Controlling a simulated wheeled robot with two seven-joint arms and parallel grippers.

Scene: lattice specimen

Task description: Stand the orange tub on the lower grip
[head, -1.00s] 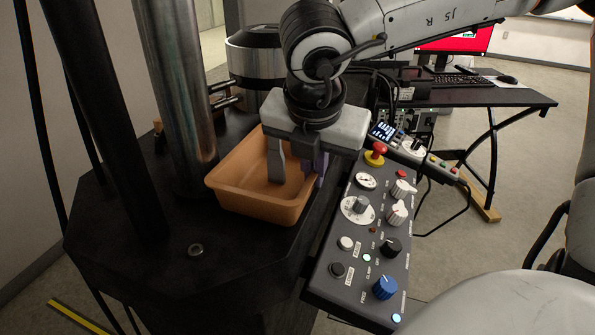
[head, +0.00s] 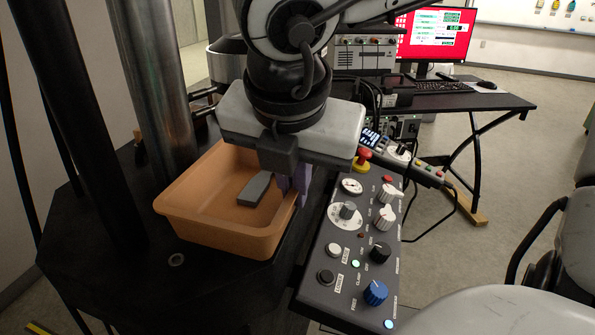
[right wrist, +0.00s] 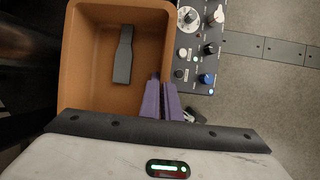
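The orange tub (head: 178,205) is upright over the dark machine base at the left; I cannot tell whether its bottom touches the base. A grey bar with a narrow neck (head: 255,189) lies inside; it also shows in the right wrist view (right wrist: 123,55). My right gripper (head: 293,192) has its purple fingers on either side of the tub's right wall, shut on it. The fingers show in the right wrist view (right wrist: 162,98), one inside and one outside the wall. I cannot make out the lower grip. My left gripper is out of view.
A control console (head: 345,255) with knobs and a red button stands close to the right of the tub. A steel column (head: 160,85) and a black post (head: 85,120) rise behind and left. A desk with a monitor (head: 436,35) is farther back.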

